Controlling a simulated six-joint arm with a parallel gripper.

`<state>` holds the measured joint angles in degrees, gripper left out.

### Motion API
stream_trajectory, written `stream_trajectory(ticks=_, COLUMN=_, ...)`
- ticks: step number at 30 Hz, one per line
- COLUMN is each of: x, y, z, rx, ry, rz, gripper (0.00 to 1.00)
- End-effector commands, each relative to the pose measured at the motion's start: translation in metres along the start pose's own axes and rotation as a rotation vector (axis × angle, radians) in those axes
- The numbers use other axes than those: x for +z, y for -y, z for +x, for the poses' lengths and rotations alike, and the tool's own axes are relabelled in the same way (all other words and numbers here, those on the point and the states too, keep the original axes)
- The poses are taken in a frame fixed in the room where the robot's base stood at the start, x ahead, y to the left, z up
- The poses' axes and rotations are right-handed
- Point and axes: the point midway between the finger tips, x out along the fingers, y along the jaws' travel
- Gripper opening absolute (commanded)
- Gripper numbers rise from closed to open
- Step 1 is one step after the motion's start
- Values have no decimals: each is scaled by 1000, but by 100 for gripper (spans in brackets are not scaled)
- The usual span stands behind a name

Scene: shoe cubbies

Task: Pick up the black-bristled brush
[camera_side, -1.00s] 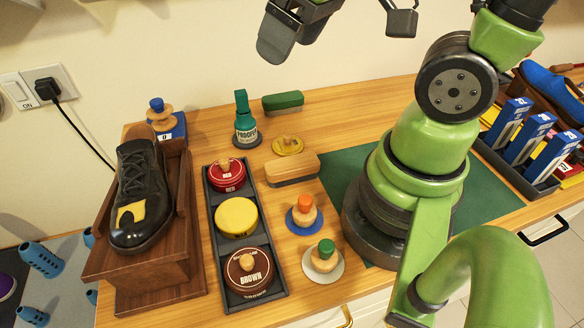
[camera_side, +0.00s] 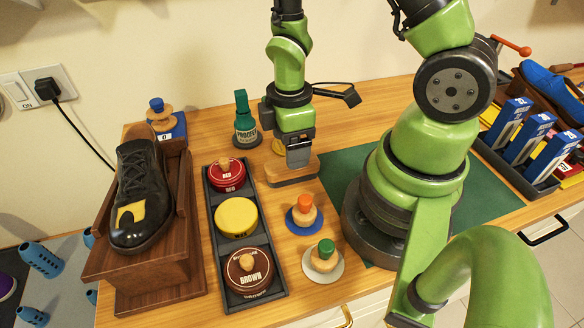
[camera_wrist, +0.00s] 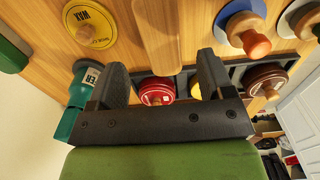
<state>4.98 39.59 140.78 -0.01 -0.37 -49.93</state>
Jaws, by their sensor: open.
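A wooden-backed brush (camera_side: 280,174) lies on the table right of the polish tray, wood side up. A thin dark band shows under its near edge, so the bristle colour is hard to make out. My gripper (camera_side: 298,160) is pointed down over the brush in the side view and hides part of it. In the wrist view the brush's wooden back (camera_wrist: 158,30) reaches from the top edge to between the two open fingers of my gripper (camera_wrist: 163,78). Nothing is held. I cannot tell whether the fingers touch the brush.
A black tray (camera_side: 211,205) holds red, yellow and brown tins. A green PROOFER bottle (camera_side: 244,128) stands close to my gripper's left. Orange-knobbed (camera_side: 304,205) and green-knobbed (camera_side: 325,250) daubers sit nearer. A black shoe (camera_side: 140,190) rests on a wooden stand at left.

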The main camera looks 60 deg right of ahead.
Motion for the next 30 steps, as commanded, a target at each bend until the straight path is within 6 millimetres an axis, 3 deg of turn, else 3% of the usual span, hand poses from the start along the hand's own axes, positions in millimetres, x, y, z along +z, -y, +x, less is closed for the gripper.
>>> stream_trajectory(ticks=7, x=1, y=1, z=14, rx=-2, ry=2, rz=2, gripper=74)
stream_trajectory(ticks=18, x=3, y=3, z=56, rx=-2, ry=0, rz=2, gripper=74)
stream_trajectory(ticks=27, x=3, y=3, z=59, rx=0, ry=-2, rz=2, gripper=74)
stream_trajectory(ticks=30, x=3, y=3, z=59, rx=0, ry=-2, rz=2, gripper=52)
